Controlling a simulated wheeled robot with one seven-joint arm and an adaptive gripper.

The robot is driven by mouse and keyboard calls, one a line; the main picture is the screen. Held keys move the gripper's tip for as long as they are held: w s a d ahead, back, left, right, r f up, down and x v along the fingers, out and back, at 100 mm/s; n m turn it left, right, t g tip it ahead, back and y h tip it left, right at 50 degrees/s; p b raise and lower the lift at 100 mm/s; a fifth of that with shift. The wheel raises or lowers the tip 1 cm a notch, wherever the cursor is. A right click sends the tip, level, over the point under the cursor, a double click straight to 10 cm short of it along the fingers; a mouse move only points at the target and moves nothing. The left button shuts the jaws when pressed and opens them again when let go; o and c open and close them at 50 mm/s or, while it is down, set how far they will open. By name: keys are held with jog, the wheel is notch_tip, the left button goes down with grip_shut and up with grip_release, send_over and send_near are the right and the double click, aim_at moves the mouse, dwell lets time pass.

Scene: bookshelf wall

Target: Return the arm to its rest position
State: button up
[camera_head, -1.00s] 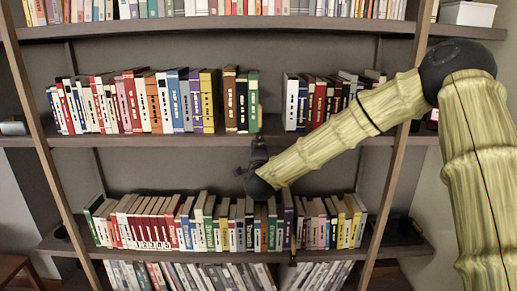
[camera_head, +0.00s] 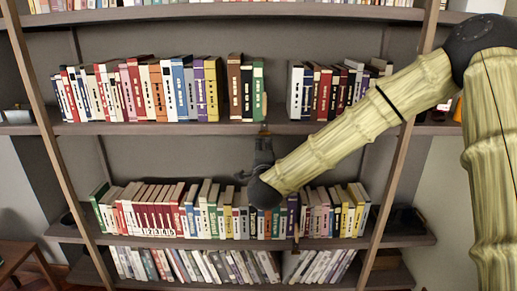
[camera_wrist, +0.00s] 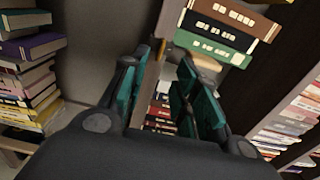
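My gripper (camera_head: 263,140) is at the middle of the bookshelf, below the edge of the upper book shelf (camera_head: 200,128) and above the lower row of books. In the wrist view my gripper (camera_wrist: 165,70) has its two dark fingers with teal pads spread apart, with nothing between them. Past the fingers, the brown, black and green books (camera_wrist: 222,32) at the end of a row show at the top. My arm reaches in from the right side of the head view.
The upper row holds books on the left (camera_head: 140,92) and more books on the right (camera_head: 325,92), with a gap between. A lower row of books (camera_head: 150,212) stands beneath my gripper. Wooden uprights (camera_head: 397,170) flank the shelves. A wooden stool (camera_head: 20,258) stands at lower left.

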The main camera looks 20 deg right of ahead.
jog(key=s+a+f+n+g+y+p, duration=0.15)
jog(key=s+f+n, duration=0.3)
jog(key=f, duration=0.65)
jog(key=s+a+f+n+g+y, duration=0.25)
jog(key=s+f, duration=0.35)
jog(key=f, duration=0.5)
jog(key=s+a+f+n+g+y+p, duration=0.1)
jog(key=s+a+f+n+g, duration=0.25)
jog(key=f, duration=0.65)
jog(key=s+d+f+n+g+p, duration=0.1)
jog(key=s+f, duration=0.4)
jog(key=s, duration=0.7)
jog(key=s+d+f+n+g+p, duration=0.1)
jog(key=s+d+f+n+g, duration=0.2)
jog(key=s, duration=1)
jog(key=s+d+f+n+g, duration=0.2)
jog(key=s+f+n+g, duration=0.4)
jog(key=s, duration=0.6)
notch_tip(320, 180, down, 2)
jog(key=shift+s+d+f+p, duration=0.15)
jog(key=shift+s+d+p, duration=0.1)
jog(key=shift+d+p, duration=0.15)
